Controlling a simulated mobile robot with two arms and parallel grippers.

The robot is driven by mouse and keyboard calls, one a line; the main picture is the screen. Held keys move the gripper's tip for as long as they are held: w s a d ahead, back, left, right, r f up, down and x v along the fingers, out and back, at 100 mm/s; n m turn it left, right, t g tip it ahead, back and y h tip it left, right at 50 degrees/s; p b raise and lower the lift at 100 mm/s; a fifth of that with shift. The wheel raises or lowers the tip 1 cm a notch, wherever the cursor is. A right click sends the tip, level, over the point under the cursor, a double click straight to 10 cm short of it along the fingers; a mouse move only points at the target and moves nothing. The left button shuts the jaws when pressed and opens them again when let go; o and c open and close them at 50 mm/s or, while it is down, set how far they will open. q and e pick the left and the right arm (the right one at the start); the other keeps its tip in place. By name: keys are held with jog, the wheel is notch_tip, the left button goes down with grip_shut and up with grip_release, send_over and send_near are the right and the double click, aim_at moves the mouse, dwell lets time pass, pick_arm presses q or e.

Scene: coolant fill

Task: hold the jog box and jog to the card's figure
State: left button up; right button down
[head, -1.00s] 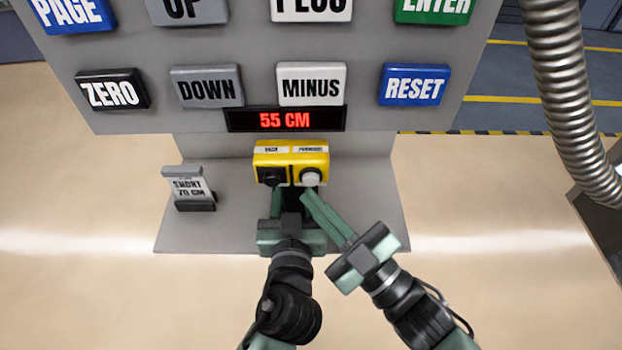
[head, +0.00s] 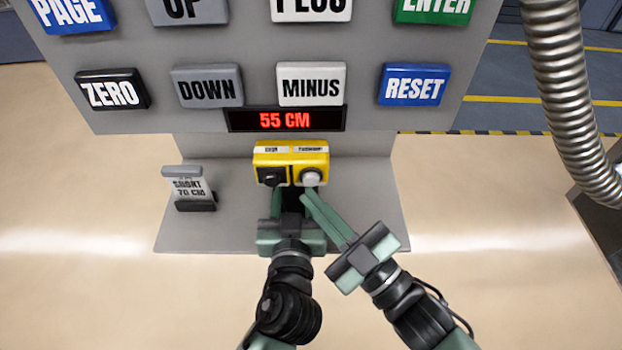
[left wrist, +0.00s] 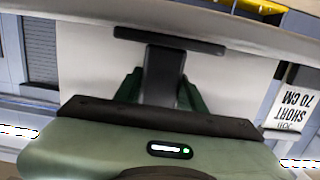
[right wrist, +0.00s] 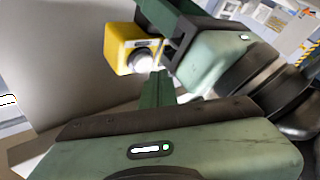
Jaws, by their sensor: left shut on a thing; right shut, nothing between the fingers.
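The yellow jog box (head: 262,160) has a black button (head: 272,177) on its left and a white button (head: 310,178) on its right. My left gripper (head: 289,197) is shut on the box's dark grip below the buttons; that grip shows between its fingers in the left wrist view (left wrist: 164,75). My right gripper (head: 306,192) is shut and empty, its tips at the lower edge of the white button. In the right wrist view the tips (right wrist: 156,75) are close to the white button; contact cannot be told. The card (head: 187,187) reads SHORT 70 CM. The display (head: 286,120) reads 55 CM in red.
A grey panel (head: 210,55) carries large buttons, including MINUS (head: 311,84), DOWN (head: 207,87), ZERO (head: 112,90) and RESET (head: 414,85). A grey shelf (head: 235,215) lies below it. A ribbed metal hose (head: 565,90) hangs at the right.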

pick_arm(q)
jog(key=shift+r, duration=0.1)
pick_arm(e)
jog(key=shift+w, duration=0.15)
jog(key=shift+w, duration=0.25)
jog(key=shift+w, duration=0.6)
dwell(2.1)
jog(key=shift+s, duration=0.1)
dwell(1.0)
jog(key=shift+s, duration=0.95)
jog(key=shift+s, duration=2.5)
pick_arm(q)
jog(key=o, duration=1.3)
jog(key=shift+c, duration=0.2)
